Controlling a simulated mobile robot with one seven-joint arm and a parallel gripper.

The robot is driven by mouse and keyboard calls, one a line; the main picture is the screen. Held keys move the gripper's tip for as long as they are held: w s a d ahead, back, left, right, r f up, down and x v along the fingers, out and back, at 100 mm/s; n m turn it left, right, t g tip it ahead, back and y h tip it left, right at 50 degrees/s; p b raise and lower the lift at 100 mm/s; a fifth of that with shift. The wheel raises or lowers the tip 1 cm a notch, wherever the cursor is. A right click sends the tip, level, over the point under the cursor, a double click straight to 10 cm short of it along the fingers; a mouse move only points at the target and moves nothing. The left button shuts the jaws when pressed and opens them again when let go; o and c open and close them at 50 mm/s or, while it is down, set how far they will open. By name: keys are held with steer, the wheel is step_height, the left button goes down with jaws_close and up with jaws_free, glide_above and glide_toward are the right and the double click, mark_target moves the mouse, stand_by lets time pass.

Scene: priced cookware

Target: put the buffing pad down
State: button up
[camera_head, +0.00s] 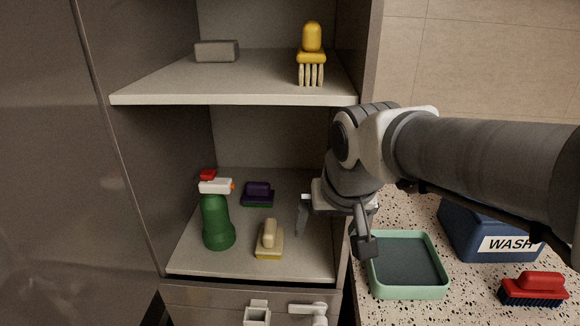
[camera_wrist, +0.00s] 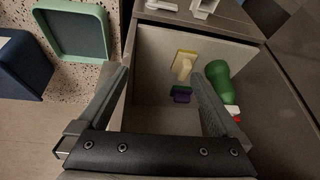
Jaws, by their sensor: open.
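A pad with a cream handle and yellow base (camera_head: 269,240) rests on the lower cabinet shelf; it also shows in the wrist view (camera_wrist: 183,66). A purple-handled pad with a green underside (camera_head: 258,194) lies behind it and shows in the wrist view (camera_wrist: 181,94). Which of these is the buffing pad I cannot tell for sure. My gripper (camera_head: 333,230) is open and empty at the right side of the lower shelf, apart from both pads. In the wrist view its fingers (camera_wrist: 161,75) are spread wide.
A green spray bottle (camera_head: 216,222) stands left on the lower shelf (camera_head: 300,262). A grey block (camera_head: 217,51) and an orange brush (camera_head: 312,58) are on the upper shelf. A mint tray (camera_head: 408,293), blue WASH bin (camera_head: 470,236) and red brush (camera_head: 533,289) are on the speckled counter.

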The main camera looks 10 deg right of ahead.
steer(key=s+d+n, duration=0.1)
steer(key=s+d, duration=0.1)
steer(key=s, duration=0.8)
steer(key=shift+f+t, duration=0.15)
steer(key=shift+t, duration=0.15)
